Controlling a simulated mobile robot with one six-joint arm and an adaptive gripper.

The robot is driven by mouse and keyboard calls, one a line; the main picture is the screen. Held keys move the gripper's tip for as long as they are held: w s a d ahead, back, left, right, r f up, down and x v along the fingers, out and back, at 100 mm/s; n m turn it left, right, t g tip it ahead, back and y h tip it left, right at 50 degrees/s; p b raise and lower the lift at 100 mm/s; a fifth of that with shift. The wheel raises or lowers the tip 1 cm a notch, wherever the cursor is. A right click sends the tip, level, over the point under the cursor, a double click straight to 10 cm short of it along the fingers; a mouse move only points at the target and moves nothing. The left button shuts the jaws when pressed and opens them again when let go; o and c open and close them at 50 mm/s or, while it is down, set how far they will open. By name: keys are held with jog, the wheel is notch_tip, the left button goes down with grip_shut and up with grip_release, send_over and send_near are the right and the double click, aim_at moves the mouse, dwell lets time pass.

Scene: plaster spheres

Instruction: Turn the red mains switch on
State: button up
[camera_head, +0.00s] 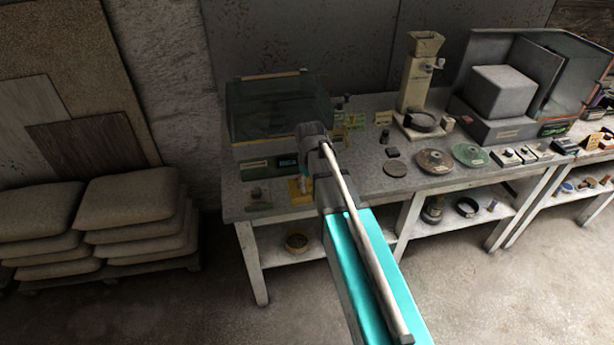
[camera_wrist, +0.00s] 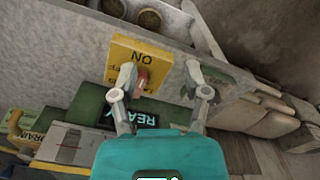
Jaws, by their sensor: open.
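The red mains switch (camera_wrist: 143,79) is a small red lever on a yellow plate (camera_wrist: 137,57) marked ON, whose lettering appears upside down in the wrist view. In the head view the yellow plate (camera_head: 299,194) shows at the front of the bench, partly behind my arm. My gripper (camera_wrist: 160,74) is open, with its two fingers apart. In the wrist view the red lever appears between the fingers, close beside the left one. I cannot tell whether they touch. The lever's exact position is unclear.
A green machine with a clear cover (camera_head: 278,108) stands behind the plate; its READY display (camera_wrist: 143,120) shows in the wrist view. A grinder (camera_head: 419,80), discs and small boxes stand right along the bench (camera_head: 355,160). Stacked sacks (camera_head: 125,205) lie left, with floor between.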

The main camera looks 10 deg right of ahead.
jog(key=s+f+m+b, duration=0.2)
jog(key=s+f+b, duration=0.1)
jog(key=s, duration=0.4)
jog(key=s+f+m+b, duration=0.3)
jog(key=s+f, duration=0.1)
jog(key=s, duration=0.3)
jog(key=shift+s+d+b, duration=0.25)
jog(key=shift+s+b, duration=0.15)
jog(key=shift+f, duration=0.1)
dwell(0.9)
